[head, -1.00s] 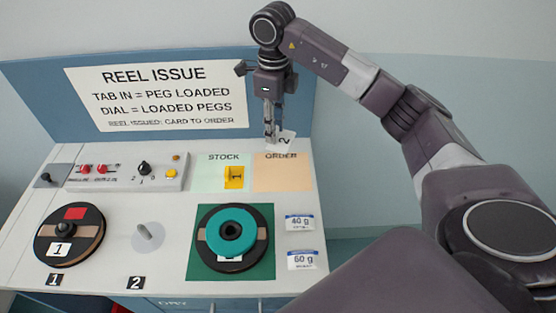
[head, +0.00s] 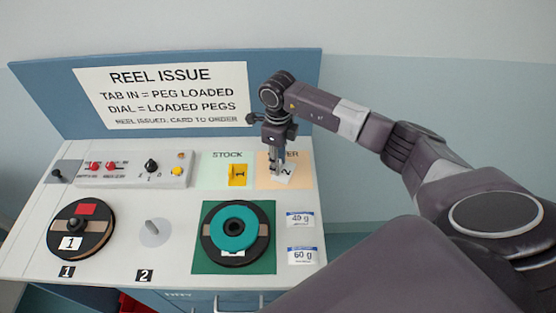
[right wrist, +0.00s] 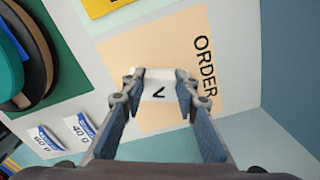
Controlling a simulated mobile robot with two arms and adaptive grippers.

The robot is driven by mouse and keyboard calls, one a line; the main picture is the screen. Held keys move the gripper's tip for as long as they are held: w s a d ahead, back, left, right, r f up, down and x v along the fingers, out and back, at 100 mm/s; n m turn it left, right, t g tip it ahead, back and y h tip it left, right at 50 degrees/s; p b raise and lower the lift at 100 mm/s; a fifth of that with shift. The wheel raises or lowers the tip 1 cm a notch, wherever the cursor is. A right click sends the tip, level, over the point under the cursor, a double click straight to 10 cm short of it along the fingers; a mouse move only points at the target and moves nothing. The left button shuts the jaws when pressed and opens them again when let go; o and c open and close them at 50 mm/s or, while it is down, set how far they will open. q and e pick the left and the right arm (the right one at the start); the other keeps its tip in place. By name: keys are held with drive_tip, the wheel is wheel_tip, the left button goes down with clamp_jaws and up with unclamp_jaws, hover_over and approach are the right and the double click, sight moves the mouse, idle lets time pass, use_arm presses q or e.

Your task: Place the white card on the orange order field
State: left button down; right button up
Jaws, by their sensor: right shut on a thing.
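The white card (head: 283,178), marked 2, is between the fingers of my right gripper (head: 276,166). The gripper is shut on it and points down over the orange order field (head: 302,172). In the right wrist view the card (right wrist: 155,84) shows between the fingertips (right wrist: 158,78), against the order field (right wrist: 190,48) next to the printed word ORDER. I cannot tell whether the card touches the field. My left gripper is out of view.
The green stock field (head: 211,176) to the left holds a yellow card (head: 238,175) marked 1. A teal and black reel (head: 234,228) lies on a green square in front. A black reel (head: 92,218) sits at peg 1; peg 2 (head: 154,231) is bare. Weight labels (head: 300,220) lie at the right edge.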

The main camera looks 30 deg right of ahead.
drive_tip(key=shift+f, duration=0.1)
drive_tip(key=o, duration=0.9)
drive_tip(key=shift+r, duration=0.25)
drive_tip(key=shift+w+r+b, duration=0.1)
drive_tip(key=shift+r+b, duration=0.2)
drive_tip(key=shift+r, duration=0.05)
drive_tip(key=shift+r+b, duration=1.65)
drive_tip(key=shift+r, duration=3.9)
